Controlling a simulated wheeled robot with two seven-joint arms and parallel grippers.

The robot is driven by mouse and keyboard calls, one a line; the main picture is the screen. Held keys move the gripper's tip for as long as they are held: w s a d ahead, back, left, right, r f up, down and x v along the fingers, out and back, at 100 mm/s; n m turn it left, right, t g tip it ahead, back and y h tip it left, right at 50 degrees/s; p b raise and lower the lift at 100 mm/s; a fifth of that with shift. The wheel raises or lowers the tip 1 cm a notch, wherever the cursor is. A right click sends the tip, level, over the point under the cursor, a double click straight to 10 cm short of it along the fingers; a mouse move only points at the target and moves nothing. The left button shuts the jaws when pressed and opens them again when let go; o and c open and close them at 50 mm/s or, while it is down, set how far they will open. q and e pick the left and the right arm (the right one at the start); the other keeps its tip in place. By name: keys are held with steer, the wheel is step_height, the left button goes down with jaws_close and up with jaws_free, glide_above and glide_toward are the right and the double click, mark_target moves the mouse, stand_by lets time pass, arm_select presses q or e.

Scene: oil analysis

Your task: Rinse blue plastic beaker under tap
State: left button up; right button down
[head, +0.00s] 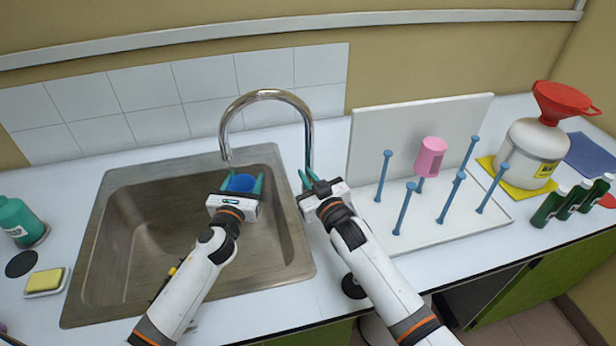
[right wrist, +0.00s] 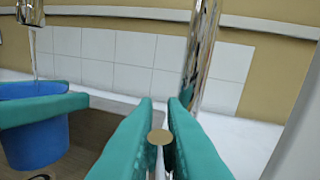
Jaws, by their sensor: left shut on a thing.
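The blue plastic beaker (head: 241,183) is held over the sink (head: 140,215), below the spout of the chrome tap (head: 268,95). My left gripper (head: 242,184) is shut on it. In the right wrist view a thin water stream (right wrist: 34,52) runs from the spout into the upright-looking beaker (right wrist: 38,143). My right gripper (head: 308,179) is at the tap's base, right of the sink. In its wrist view its green fingers are close together around a small lever with a round end (right wrist: 160,137). Whether they grip it is unclear.
A white drying rack (head: 408,220) with blue pegs and a pink beaker (head: 431,157) stands close right of my right gripper. A white jug with a red funnel (head: 536,145) and green bottles are further right. A teal bottle (head: 18,220) and sponge (head: 45,280) are left of the sink.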

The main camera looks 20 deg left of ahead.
steer(key=shift+d, duration=0.1)
steer(key=shift+w+d+m, duration=0.35)
steer(key=shift+d+m, duration=0.2)
steer(key=shift+m, duration=0.35)
steer(key=c, duration=1.5)
jaws_free()
steer(key=shift+s+d, duration=0.4)
steer(key=shift+d, duration=0.05)
steer(key=v, duration=1)
steer(key=shift+s+d+f, duration=0.15)
steer(key=shift+s+d, duration=0.1)
steer(key=shift+s, duration=0.1)
arm_select(q)
steer(key=s+d, duration=0.3)
steer(key=s, duration=0.4)
steer(key=shift+d, duration=0.4)
arm_select(e)
steer(key=shift+r, duration=0.25)
